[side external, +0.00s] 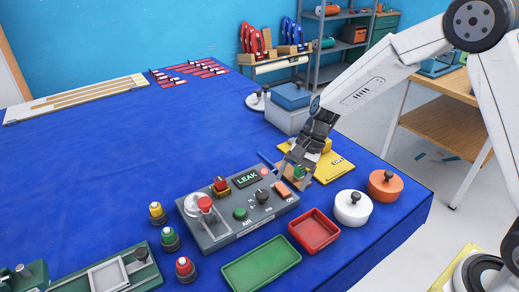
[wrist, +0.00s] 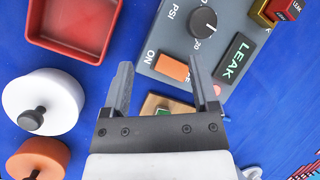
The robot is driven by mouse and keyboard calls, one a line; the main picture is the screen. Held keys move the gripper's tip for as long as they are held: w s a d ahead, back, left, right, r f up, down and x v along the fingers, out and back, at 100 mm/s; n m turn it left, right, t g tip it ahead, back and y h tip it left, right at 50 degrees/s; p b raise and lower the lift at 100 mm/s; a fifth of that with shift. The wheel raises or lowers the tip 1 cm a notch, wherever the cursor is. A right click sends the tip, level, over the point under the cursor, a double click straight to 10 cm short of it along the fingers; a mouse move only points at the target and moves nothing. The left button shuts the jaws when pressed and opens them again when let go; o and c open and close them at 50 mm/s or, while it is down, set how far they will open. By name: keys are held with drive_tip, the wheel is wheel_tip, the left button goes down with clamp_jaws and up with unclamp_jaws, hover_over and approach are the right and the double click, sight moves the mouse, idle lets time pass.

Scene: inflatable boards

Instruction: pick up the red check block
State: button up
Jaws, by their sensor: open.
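A red block with a yellow base (side external: 220,185), apparently the red check block, sits at the back edge of the grey test panel (side external: 225,238). In the wrist view this block (wrist: 284,9) is at the top right corner, partly cut off, with small lettering on it. My gripper (side external: 293,172) is at the right end of the panel, apart from the red block. In the wrist view my gripper (wrist: 163,80) is open with nothing held between its fingers, and the panel's orange ON switch (wrist: 173,68) shows between them.
A wooden piece with green on it (wrist: 158,103) is partly hidden by my gripper. A red tray (side external: 314,232), a green tray (side external: 261,264), and white (side external: 352,209) and orange (side external: 384,186) knobbed discs stand near the panel.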

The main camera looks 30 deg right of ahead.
sight(216, 183)
drive_tip(key=w+a+m+y, duration=0.2)
drive_tip(key=w, duration=0.1)
drive_tip(key=w+a+f+m+y, duration=0.1)
drive_tip(key=w+a+m+y, duration=0.1)
drive_tip(key=w+a, duration=0.1)
drive_tip(key=w+a+m+y, duration=0.2)
drive_tip(key=w+y, duration=0.1)
drive_tip(key=w, duration=0.2)
drive_tip(key=shift+w+a+f, duration=0.15)
drive_tip(key=shift+a+f, duration=0.05)
drive_tip(key=shift+f, duration=0.05)
drive_tip(key=shift+w+a+m+y, duration=0.35)
drive_tip(key=shift+w+m+y, duration=0.15)
drive_tip(key=shift+w+m, duration=0.1)
drive_tip(key=shift+x, duration=1.3)
drive_tip(key=shift+x, duration=2.6)
drive_tip(key=shift+r, duration=0.1)
clamp_jaws()
